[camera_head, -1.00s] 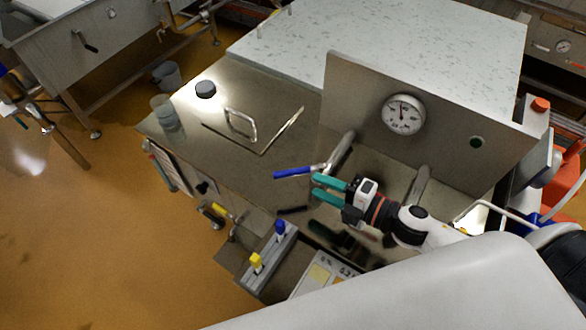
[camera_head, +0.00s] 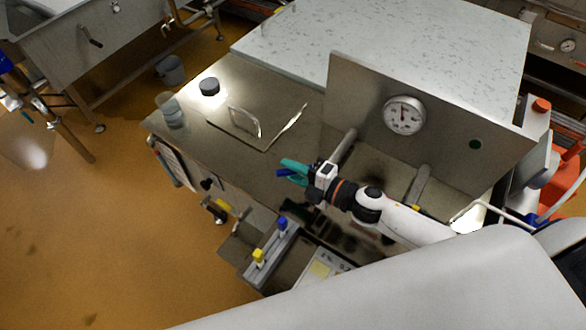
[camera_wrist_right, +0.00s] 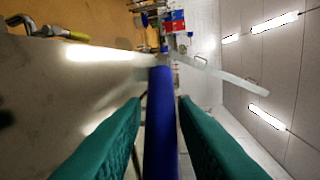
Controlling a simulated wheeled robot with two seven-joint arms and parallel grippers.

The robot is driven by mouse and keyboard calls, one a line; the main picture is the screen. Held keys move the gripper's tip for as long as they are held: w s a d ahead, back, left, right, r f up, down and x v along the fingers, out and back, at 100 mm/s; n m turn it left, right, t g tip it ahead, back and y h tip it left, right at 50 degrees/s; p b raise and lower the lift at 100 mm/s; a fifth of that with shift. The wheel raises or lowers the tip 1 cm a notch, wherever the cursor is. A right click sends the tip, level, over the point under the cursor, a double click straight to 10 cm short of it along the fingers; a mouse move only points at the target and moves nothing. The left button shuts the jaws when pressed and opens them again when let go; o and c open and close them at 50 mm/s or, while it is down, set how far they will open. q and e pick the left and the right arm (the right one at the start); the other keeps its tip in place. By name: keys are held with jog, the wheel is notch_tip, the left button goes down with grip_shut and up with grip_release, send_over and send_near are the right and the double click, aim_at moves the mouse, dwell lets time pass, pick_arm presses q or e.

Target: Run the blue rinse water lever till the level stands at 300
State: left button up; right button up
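The blue lever (camera_head: 284,172) shows in the head view as a short blue handle near the left pipe (camera_head: 344,146) of the steel back panel. It runs up the middle of the right wrist view (camera_wrist_right: 161,125). My right gripper (camera_head: 289,171) has teal fingers. In the wrist view the fingers (camera_wrist_right: 160,104) stand on both sides of the lever, with narrow gaps beside it, so they look open around it. A round dial (camera_head: 404,116) sits on the back panel; its figures are too small to read. No level marked 300 can be made out. My left gripper is not in view.
A second pipe (camera_head: 417,186) stands right of my gripper. A rack (camera_head: 268,255) with yellow and blue handles stands in front.

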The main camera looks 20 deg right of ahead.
grip_shut()
jog(key=shift+w, duration=0.1)
jog(key=shift+w+d+m+t+h, duration=0.1)
jog(key=shift+w+m+t+h, duration=0.2)
jog(key=shift+m+h, duration=0.25)
jog(key=shift+w+m+t+h, duration=0.15)
jog(key=shift+m+t+h, duration=0.3)
jog(key=shift+h, duration=0.2)
jog(key=shift+w+d+f+m+t+h, duration=0.15)
jog(key=shift+w+m+t+h, duration=0.35)
jog(key=shift+m+h, duration=0.45)
jog(key=m+h+b, duration=0.1)
jog(key=w+m+h, duration=0.1)
jog(key=h, duration=0.1)
jog(key=shift+w+d+t+h+b, duration=0.15)
jog(key=shift+d+t+h+b, duration=0.1)
jog(key=shift+d+t+b, duration=0.15)
jog(key=shift+w+d+m+h+b, duration=0.25)
jog(key=shift+m+h+b, duration=0.25)
jog(key=shift+m+h, duration=0.2)
jog(key=shift+w+d+m+h+b, duration=0.25)
jog(key=shift+m+h+b, duration=0.25)
jog(key=shift+h, duration=0.3)
jog(key=shift+w+d+m+h, duration=0.1)
jog(key=shift+d+m+h, duration=0.1)
jog(key=shift+m+h, duration=0.3)
